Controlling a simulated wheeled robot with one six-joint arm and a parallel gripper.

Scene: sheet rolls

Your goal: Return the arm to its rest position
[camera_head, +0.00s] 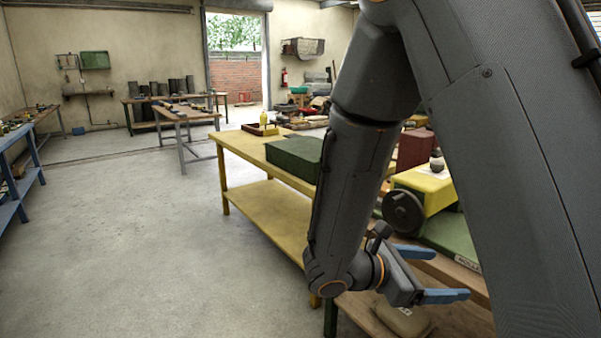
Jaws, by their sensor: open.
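My arm (350,190) is dark grey and fills the right half of the head view, reaching down from the upper right. It is bent, with the wrist low in the picture. My gripper (442,274) is at its lower end, with two blue fingers pointing right. The fingers are apart and nothing is between them. The gripper shows in front of the near workbench's edge; its exact distance from the bench is hard to tell.
A yellow table (250,200) with a dark green box (294,157) stands behind my arm. A yellow machine with a dark wheel (403,212) sits on a green base (449,236) close to the gripper. A beige object (403,320) lies below. Open floor (130,250) spreads to the left.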

